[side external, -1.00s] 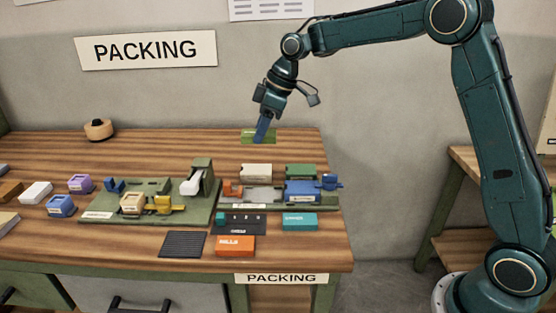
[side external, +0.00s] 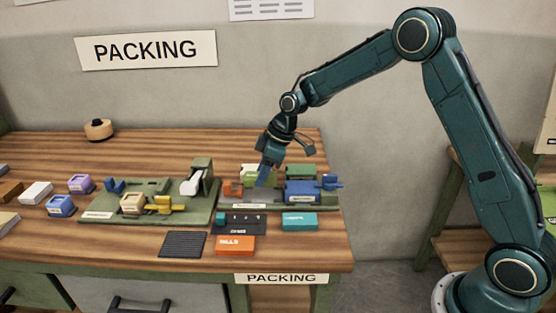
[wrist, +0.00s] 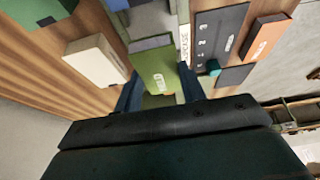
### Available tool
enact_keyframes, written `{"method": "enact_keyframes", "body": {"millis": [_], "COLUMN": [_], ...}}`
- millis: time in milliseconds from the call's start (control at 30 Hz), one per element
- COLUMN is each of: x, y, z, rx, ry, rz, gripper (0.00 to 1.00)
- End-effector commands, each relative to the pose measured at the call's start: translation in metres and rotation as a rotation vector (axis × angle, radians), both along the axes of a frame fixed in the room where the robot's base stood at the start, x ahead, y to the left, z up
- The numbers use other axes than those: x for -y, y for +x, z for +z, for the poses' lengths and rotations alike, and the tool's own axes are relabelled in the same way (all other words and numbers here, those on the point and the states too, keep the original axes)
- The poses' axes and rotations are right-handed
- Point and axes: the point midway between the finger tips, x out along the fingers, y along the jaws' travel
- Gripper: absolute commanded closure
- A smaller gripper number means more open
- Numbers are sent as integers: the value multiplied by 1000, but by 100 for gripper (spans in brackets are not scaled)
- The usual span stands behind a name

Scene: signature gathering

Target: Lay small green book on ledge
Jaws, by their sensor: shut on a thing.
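The small green book (wrist: 154,68) is between the two blue fingers of my gripper (wrist: 160,90) in the wrist view, with a white label facing the camera. In the side view my gripper (side external: 267,173) points down over the back of the right-hand green fixture. The grey strip of that fixture (side external: 262,193), which may be the ledge, lies between an orange block and a blue block. Part of it is hidden by the gripper and book. I cannot tell whether the book touches it.
A blue block (side external: 303,191) stands right of the gripper and an orange block (side external: 233,188) left. A dark numbered panel (side external: 240,222), a teal box (side external: 299,221) and an orange box (side external: 235,245) lie in front. A white block (wrist: 96,60) is close by.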

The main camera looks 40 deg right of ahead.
Motion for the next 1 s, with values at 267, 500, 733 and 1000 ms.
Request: {"method": "enact_keyframes", "body": {"millis": [267,500,733,1000], "x": [0,0,0,0], "y": [0,0,0,0], "z": [-27,-42,-42,-45], "rx": [-4,-1,0,0], "ry": [1,-1,0,0], "rz": [0,0,0,-1], "gripper": [82,82,82,40]}}
